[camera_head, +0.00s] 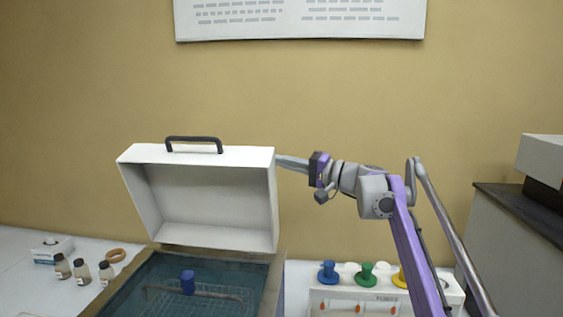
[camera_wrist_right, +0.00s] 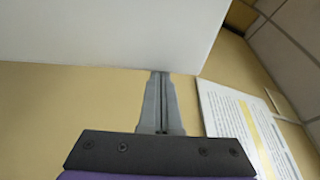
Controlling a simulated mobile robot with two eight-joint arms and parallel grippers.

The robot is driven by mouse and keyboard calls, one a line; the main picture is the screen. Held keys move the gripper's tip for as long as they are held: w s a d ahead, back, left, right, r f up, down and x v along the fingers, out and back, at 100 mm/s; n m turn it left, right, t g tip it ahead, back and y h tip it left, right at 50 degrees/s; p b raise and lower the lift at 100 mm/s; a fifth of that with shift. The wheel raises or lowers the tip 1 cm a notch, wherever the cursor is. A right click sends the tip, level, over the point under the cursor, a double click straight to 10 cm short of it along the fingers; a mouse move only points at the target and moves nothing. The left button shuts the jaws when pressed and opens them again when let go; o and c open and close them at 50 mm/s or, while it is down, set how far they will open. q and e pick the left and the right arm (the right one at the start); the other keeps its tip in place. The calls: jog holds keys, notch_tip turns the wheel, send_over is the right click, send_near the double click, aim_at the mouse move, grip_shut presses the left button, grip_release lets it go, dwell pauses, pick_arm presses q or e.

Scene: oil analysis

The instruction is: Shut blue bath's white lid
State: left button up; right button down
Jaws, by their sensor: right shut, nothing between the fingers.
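The bath's white lid (camera_head: 204,205) stands raised at the back of the bath, its hollow inside facing me, with a dark handle (camera_head: 194,143) on its upper edge. The bath (camera_head: 272,287) is below it, open, with blue-green liquid, a rack and a blue knob inside. My right gripper (camera_head: 281,162) is shut and empty, its fingertips at the lid's upper right side. In the right wrist view, the shut fingers (camera_wrist_right: 160,78) reach the edge of the white lid (camera_wrist_right: 110,30); whether they touch it I cannot tell. My left gripper is out of view.
A grey cabinet (camera_head: 515,245) is at far right.

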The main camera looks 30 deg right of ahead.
aim_at(270, 177)
jog(key=shift+s, duration=0.15)
jog(key=s+a+n, duration=0.1)
jog(key=s, duration=0.1)
jog(key=s+a+f+n+y, duration=0.1)
jog(key=s+a, duration=0.1)
jog(key=s, duration=0.1)
jog(key=s+a+n, duration=0.2)
jog(key=shift+s+a+f+y, duration=0.1)
jog(key=shift+s+f+y, duration=0.05)
jog(key=shift+s+y, duration=0.15)
jog(key=shift+s+a+f+n+g+y+b, duration=0.15)
jog(key=shift+s+a+f+n+g+y, duration=0.45)
jog(key=shift+s+a+f+n, duration=1.6)
jog(key=shift+s+a+f+n+g+y+b, duration=0.15)
jog(key=shift+s+a+f+n+y, duration=0.9)
jog(key=shift+s+f+n, duration=2.15)
jog(key=shift+s+a+f+n+g+y+b, duration=0.1)
jog(key=shift+s+a+f+n+g+y, duration=0.45)
jog(key=shift+s+a+f+n, duration=2.1)
jog(key=f+m, duration=0.1)
jog(key=w+d+f+m, duration=0.1)
jog(key=m, duration=0.1)
jog(key=shift+w+d+f, duration=0.15)
jog(key=shift+d+f, duration=0.05)
jog(key=shift+d, duration=0.1)
jog(key=shift+r, duration=0.1)
